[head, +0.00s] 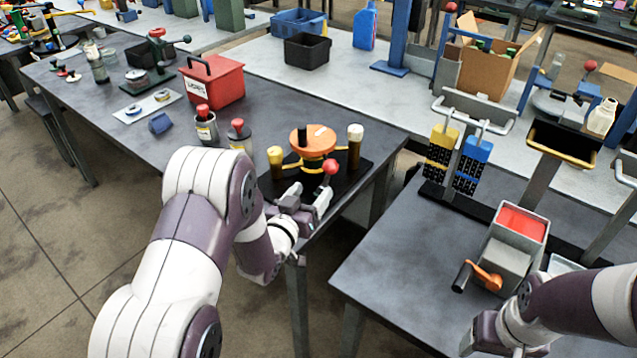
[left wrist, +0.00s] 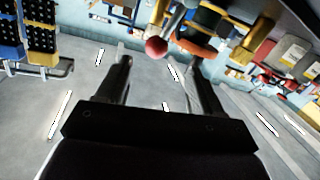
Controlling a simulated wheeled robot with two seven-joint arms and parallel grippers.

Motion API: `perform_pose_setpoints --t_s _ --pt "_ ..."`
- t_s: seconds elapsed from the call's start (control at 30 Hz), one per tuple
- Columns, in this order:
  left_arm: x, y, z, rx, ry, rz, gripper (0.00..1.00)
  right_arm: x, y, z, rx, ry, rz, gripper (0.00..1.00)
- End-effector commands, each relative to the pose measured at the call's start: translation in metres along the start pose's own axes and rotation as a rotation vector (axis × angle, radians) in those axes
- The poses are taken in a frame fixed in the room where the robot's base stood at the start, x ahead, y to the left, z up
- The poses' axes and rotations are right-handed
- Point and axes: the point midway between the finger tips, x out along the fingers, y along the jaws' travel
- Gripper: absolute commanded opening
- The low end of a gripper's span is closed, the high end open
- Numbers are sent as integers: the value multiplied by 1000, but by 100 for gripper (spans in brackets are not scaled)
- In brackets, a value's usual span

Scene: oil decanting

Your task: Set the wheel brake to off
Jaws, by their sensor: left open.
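An orange hand wheel (head: 313,141) sits on a dark base at the near right corner of the left table, between a yellow-topped post and a white-topped post. A brake lever with a red ball knob (head: 331,167) stands at its front. My left gripper (head: 312,194) is open just in front of and below the knob. In the left wrist view the red knob (left wrist: 156,46) shows just beyond the gap between the open fingers (left wrist: 160,62), with the orange wheel (left wrist: 194,47) behind it. I cannot tell whether the knob touches a finger.
Two red-topped canisters (head: 205,126) and a red box (head: 213,82) stand left of the wheel. A grey machine with a red top and an orange crank (head: 487,276) stands on the right table. Yellow and blue blocks (head: 441,152) hang behind. The right table's front left is clear.

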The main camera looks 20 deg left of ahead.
Motion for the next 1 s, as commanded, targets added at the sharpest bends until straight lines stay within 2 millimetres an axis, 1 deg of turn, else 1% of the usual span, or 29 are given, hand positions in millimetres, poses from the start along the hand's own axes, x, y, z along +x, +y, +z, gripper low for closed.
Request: perform_pose_setpoints --t_s 0.07,0.17,0.27,0.4,0.5,0.63,0.8,1.0 --pt "0 1 -2 -11 56 20 66 1 0 0 0 0 0 69" --pt "9 2 -6 -14 79 29 66 -1 0 -1 0 1 0 69" --pt "29 3 -8 -14 77 29 66 -4 0 -1 0 1 0 69" --pt "66 4 -11 -14 78 28 66 -9 0 -2 0 1 0 69" --pt "88 4 -12 -13 76 28 66 -12 0 -2 0 1 0 69" --pt "109 5 -14 -13 77 27 66 -14 0 -2 0 0 0 69" --pt "123 5 -14 -14 75 26 66 -15 0 -2 0 0 0 69" --pt "125 5 -14 -14 75 26 66 -15 0 -2 0 0 0 69"
